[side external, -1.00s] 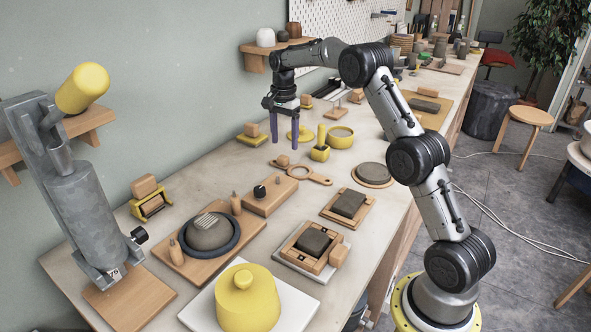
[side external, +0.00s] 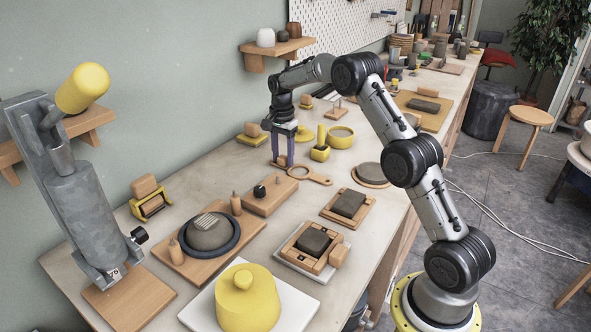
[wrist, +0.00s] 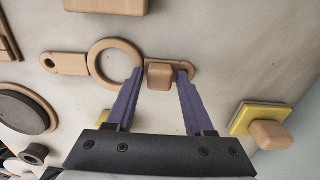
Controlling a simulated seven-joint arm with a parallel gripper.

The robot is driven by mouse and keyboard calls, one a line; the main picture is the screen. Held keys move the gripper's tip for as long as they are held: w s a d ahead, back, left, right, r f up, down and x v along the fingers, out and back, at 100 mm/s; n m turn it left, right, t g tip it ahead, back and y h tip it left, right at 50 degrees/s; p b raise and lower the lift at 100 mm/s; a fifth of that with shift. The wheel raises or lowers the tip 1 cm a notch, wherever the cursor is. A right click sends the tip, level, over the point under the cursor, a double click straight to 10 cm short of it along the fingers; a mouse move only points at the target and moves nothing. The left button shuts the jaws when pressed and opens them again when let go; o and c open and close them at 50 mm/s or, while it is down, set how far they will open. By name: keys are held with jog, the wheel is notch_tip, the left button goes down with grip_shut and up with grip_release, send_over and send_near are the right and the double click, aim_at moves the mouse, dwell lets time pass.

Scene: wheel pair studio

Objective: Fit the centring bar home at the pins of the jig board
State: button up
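The centring bar (side external: 318,178) is a flat wooden bar with a large ring and a raised grip block. It lies flat on the bench, and the wrist view shows its ring (wrist: 91,66), grip block (wrist: 160,74) and a small hole at the left end. My gripper (side external: 283,163) is low over the block. Its purple fingers (wrist: 160,70) are apart on either side of the block, with gaps visible.
A wooden block with a black knob (side external: 283,193) lies between the bar and the jig board. A yellow-based wooden block (wrist: 262,122) is close to the fingers.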

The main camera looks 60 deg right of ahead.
grip_shut()
notch_tip(320, 180, up, 10)
dwell(0.6)
